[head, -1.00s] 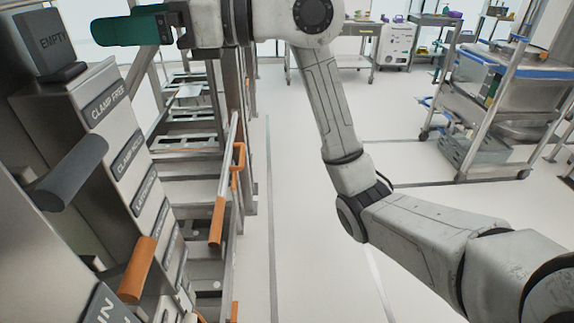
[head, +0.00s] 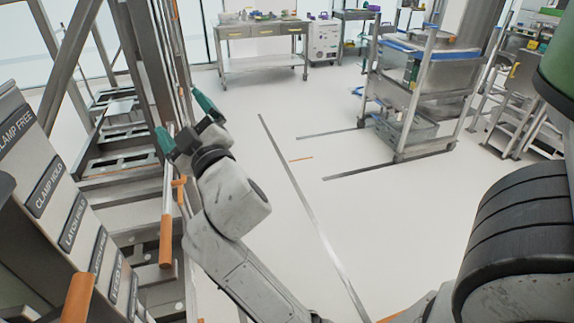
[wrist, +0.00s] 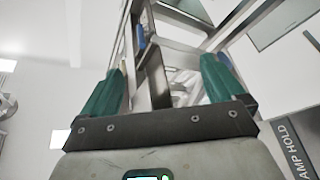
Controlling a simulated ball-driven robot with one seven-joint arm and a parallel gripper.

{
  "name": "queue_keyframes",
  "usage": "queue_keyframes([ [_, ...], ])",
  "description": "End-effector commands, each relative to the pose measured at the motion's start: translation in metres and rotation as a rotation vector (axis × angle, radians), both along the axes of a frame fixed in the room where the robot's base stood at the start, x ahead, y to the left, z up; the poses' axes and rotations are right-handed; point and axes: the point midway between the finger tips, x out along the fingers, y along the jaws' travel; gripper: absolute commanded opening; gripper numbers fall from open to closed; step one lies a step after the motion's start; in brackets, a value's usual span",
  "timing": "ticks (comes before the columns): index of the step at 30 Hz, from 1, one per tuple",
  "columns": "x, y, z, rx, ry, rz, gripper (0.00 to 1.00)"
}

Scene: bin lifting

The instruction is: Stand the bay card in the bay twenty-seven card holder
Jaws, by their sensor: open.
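My gripper (head: 186,122) is at the left of the head view, in front of the metal rack frame. Its two green fingers are spread apart with nothing held between them. The wrist view shows the open fingers (wrist: 163,88) with rack posts and rails beyond them. I cannot make out the bay card or the bay twenty-seven card holder in either current view.
A sloped console (head: 45,195) with labels such as CLAMP HOLD stands at the left; its sign (wrist: 297,152) shows in the wrist view. Orange handles (head: 166,240) hang near the rack (head: 120,135). A cart (head: 425,85) stands at the right. The middle floor is clear.

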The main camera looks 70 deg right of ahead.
Motion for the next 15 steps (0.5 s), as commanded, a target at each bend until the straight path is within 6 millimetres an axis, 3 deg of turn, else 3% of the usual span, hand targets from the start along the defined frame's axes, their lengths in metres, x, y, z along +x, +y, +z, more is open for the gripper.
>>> queue_keyframes([
  [1, -0.002, 0.003, -0.047, 0.135, 0.094, 0.01, 0.95],
  [3, -0.011, 0.01, -0.111, 0.315, 0.231, 0.015, 0.95],
  [5, -0.024, 0.021, -0.164, 0.455, 0.357, 0.017, 0.95],
  [6, -0.035, 0.031, -0.197, 0.543, 0.445, 0.017, 0.95],
  [9, -0.076, 0.062, -0.274, 0.74, 0.679, 0.014, 0.95],
  [12, -0.127, 0.095, -0.332, 0.896, 0.915, 0.002, 0.95],
  [15, -0.179, 0.123, -0.37, 1.007, 1.125, -0.013, 0.95],
])
